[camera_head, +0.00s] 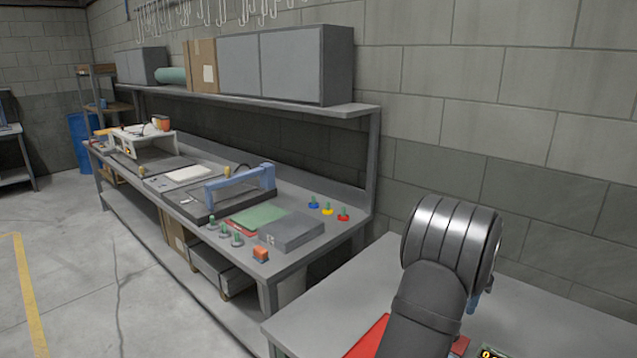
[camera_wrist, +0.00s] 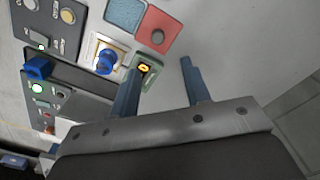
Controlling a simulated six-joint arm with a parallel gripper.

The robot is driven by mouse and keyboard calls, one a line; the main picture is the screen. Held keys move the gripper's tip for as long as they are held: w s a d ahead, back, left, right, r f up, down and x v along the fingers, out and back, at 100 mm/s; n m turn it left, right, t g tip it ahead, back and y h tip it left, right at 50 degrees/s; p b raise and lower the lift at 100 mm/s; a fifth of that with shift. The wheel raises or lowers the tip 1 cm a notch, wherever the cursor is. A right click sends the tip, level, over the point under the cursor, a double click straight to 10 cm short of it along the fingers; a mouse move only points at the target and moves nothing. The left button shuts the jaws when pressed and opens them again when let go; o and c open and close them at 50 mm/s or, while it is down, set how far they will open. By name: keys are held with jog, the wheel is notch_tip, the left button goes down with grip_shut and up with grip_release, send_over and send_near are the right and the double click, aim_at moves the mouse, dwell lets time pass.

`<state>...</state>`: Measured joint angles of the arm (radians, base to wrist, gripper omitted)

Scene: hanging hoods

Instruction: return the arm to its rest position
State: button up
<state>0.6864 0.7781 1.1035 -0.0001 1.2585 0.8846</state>
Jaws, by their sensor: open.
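My arm (camera_head: 437,285) rises at the lower right of the head view, bent over a grey table. My gripper (camera_wrist: 163,66) shows in the wrist view as two blue fingers, spread apart with nothing between them. The fingers point toward a light surface with panels on it. The left finger overlaps the green piece with a dark, yellow-lit button (camera_wrist: 146,68). I cannot tell whether they touch. In the head view my gripper is mostly hidden behind the arm.
The grey table (camera_head: 318,318) holds a red item (camera_head: 368,338) partly behind my arm. The wrist view shows a blue knob (camera_wrist: 106,61), a red panel (camera_wrist: 157,38) and grey button boxes (camera_wrist: 48,18). A cluttered workbench (camera_head: 300,262) stands left, a block wall (camera_head: 540,130) behind.

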notch_tip(320, 180, down, 11)
jog(key=shift+f, duration=0.15)
dwell(0.4)
notch_tip(320, 180, up, 17)
notch_tip(320, 180, down, 18)
jog(key=shift+r, duration=0.25)
jog(key=s+a, duration=0.3)
jog(key=s+a+r, duration=0.1)
jog(key=s+a, duration=0.1)
jog(key=shift+s+a, duration=0.3)
notch_tip(320, 180, up, 16)
jog(key=m, duration=0.4)
jog(key=shift+w+r, duration=0.15)
